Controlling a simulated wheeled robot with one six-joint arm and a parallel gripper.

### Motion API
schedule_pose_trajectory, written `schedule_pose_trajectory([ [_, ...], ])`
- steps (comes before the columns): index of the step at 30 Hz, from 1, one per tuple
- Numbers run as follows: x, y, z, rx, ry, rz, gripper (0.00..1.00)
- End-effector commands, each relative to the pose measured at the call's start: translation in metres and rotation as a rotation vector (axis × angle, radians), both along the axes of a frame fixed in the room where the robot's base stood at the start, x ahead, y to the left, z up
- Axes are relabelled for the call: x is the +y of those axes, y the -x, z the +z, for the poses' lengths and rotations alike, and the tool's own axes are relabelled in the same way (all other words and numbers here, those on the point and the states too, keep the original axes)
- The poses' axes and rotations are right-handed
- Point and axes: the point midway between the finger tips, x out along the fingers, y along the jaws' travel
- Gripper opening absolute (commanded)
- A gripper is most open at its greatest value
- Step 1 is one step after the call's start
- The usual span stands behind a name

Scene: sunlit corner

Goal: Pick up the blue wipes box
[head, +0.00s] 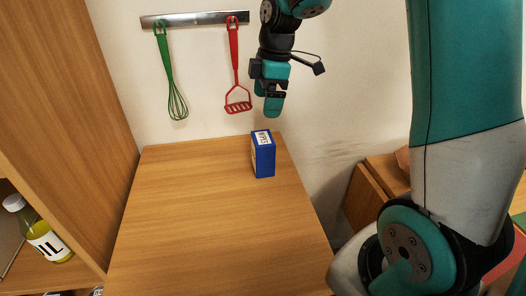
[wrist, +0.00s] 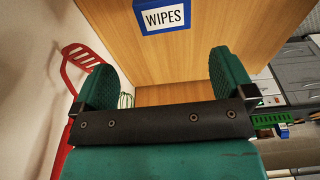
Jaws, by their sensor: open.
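The blue wipes box (head: 265,158) stands upright on the wooden table top (head: 200,220), near its back right edge in the head view. It has a white label on top. In the wrist view, the box (wrist: 162,31) shows at the top with the label "WIPES", beyond the fingers and between their lines. My gripper (head: 271,101) hangs above and slightly behind the box in the head view, apart from it. In the wrist view its two green fingers (wrist: 164,84) are spread wide with nothing between them.
A green whisk (head: 172,85) and a red masher (head: 236,75) hang from a wall rail (head: 195,19) left of my gripper. A wooden shelf unit at left holds an oil bottle (head: 38,232). The table's left and front are clear.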

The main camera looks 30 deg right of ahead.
Motion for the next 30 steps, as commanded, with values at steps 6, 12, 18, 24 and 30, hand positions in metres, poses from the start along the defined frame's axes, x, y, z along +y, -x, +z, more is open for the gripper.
schedule_pose_trajectory([
  [6, 0.008, -0.001, -0.05, 0.006, -0.001, 0.001, 1.0],
  [12, 0.012, -0.003, -0.08, 0.003, -0.001, 0.0, 1.0],
  [18, 0.012, -0.002, -0.093, 0.003, 0.0, -0.001, 1.0],
  [24, 0.013, 0.003, -0.124, 0.004, -0.002, 0.0, 1.0],
  [30, 0.015, 0.001, -0.139, 0.0, -0.001, 0.0, 1.0],
])
